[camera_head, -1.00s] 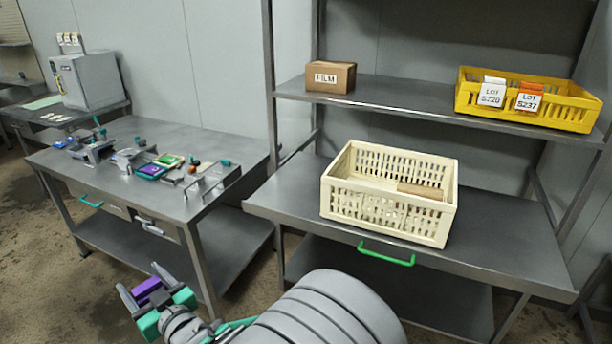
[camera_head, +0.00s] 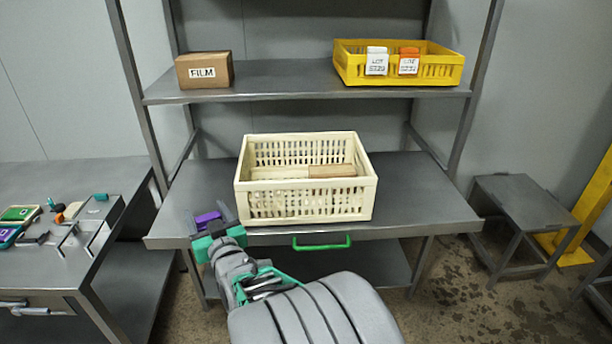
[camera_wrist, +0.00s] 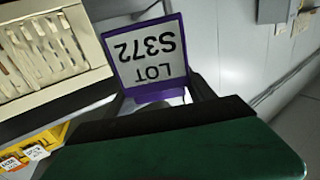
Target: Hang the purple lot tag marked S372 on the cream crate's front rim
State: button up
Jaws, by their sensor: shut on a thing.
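My gripper (camera_head: 212,222) is shut on the purple lot tag (camera_head: 208,218), in front of the shelf unit and to the left of the cream crate's near left corner. In the wrist view the purple tag (camera_wrist: 150,55) shows its white face reading "LOT S372", upside down, between the fingers. The cream crate (camera_head: 305,186) stands on the lower shelf; its slatted front faces me, and no tag hangs on its front rim. The crate also shows at the left of the wrist view (camera_wrist: 50,50), apart from the tag.
A yellow crate (camera_head: 440,72) with a white and an orange tag stands on the upper shelf, beside a FILM box (camera_head: 204,70). A green handle (camera_head: 322,243) sticks out below the lower shelf's front edge. A cluttered workbench (camera_head: 110,175) is at left, a low table (camera_head: 520,203) at right.

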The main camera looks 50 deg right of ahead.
jog(key=s+d+r+m+g+h, duration=0.1)
jog(key=s+d+h, duration=0.1)
jog(key=d, duration=0.3)
jog(key=s+d+r+m+h, duration=0.1)
jog(key=s+d, duration=0.2)
jog(key=d, duration=0.3)
jog(key=shift+s+r+m+g+h, duration=0.3)
jog(key=shift+s+g+h, duration=0.1)
jog(key=s+d+r+g+h, duration=0.1)
jog(key=s+d, duration=0.2)
jog(key=s+d+r+m+g+h, duration=0.1)
jog(key=s+d, duration=0.2)
jog(key=d, duration=0.1)
jog(key=s+d+r+m+g+h, duration=0.1)
jog(key=s+d, duration=0.2)
jog(key=s, duration=0.1)
jog(key=shift+s+d+r, duration=0.1)
jog(key=shift+d+r, duration=0.1)
jog(key=shift+d, duration=0.05)
jog(key=shift+c, duration=0.2)
jog(key=f+x, duration=0.1)
jog(key=x, duration=0.9)
jog(key=shift+f, duration=0.3)
jog(key=shift+s+a+b, duration=0.1)
jog(key=shift+a+b, duration=0.1)
jog(key=shift+b, duration=0.75)
jog(key=shift+f+b, duration=1.55)
jog(key=shift+b, duration=0.5)
jog(key=o, duration=1.4)
